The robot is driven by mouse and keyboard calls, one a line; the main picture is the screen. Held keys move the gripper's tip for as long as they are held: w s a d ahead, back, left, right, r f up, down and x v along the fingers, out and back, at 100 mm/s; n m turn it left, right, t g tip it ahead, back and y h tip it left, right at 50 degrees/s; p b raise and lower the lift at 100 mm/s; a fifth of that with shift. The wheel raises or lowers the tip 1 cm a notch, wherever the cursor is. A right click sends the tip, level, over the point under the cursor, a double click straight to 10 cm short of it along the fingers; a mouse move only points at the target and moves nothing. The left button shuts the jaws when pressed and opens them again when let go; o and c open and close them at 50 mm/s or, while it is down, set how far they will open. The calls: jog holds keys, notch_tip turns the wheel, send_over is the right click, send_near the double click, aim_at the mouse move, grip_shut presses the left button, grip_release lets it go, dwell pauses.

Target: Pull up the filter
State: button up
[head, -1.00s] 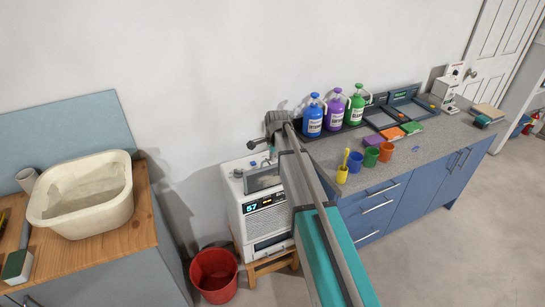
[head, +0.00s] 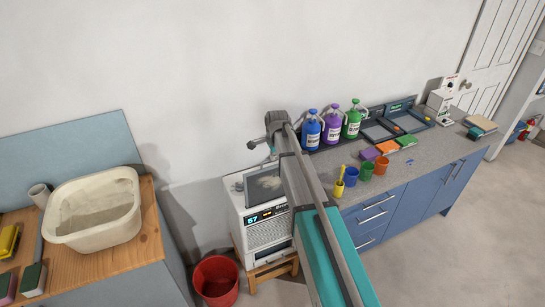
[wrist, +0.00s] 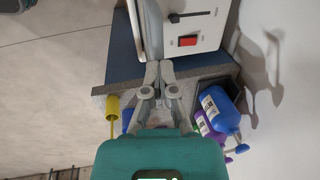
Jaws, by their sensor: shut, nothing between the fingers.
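The white machine (head: 266,232) stands on a wooden stool beside the blue cabinet, with a lit "57" display on its front. A dark grid panel, seemingly the filter (head: 265,184), shows at its top, partly covered by my arm. I cannot tell how far it stands out. In the wrist view the machine's white top (wrist: 203,22) shows a red switch and a dark slider. My gripper (wrist: 159,66) is shut and empty, its tips close to the machine's edge. I cannot tell whether they touch.
Blue, purple and green jugs (head: 332,126) stand on the grey counter (head: 425,150), with small coloured cups (head: 366,171) in front. A red bucket (head: 216,283) is on the floor left of the machine. A cream basin (head: 62,230) sits on a wooden worktop further left.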

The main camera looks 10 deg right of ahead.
aim_at(273, 192)
jog(key=o, duration=0.6)
jog(key=shift+w+f, duration=0.1)
jog(key=shift+o, duration=0.2)
jog(key=shift+f, duration=0.1)
notch_tip(273, 192, down, 20)
jog(key=b, duration=2)
jog(key=shift+f, duration=0.1)
jog(key=s+r+p, duration=0.1)
jog(key=r+p, duration=0.3)
jog(key=s+r+p, duration=0.1)
jog(key=r+p, duration=0.8)
jog(key=r, duration=0.1)
jog(key=shift+s+d, duration=0.3)
jog(key=shift+s, duration=0.1)
jog(key=s+f+n+g+b, duration=0.1)
jog(key=s+f+n+b, duration=0.2)
jog(key=s+n, duration=0.4)
jog(key=s+f+n+g+b, duration=0.1)
jog(key=s+f+n+b, duration=0.2)
jog(key=s, duration=1.4)
jog(key=shift+s+d+f+n+h, duration=0.3)
jog(key=shift+s+d+f+n, duration=0.2)
jog(key=shift+n, duration=1.6)
jog(key=shift+w, duration=0.15)
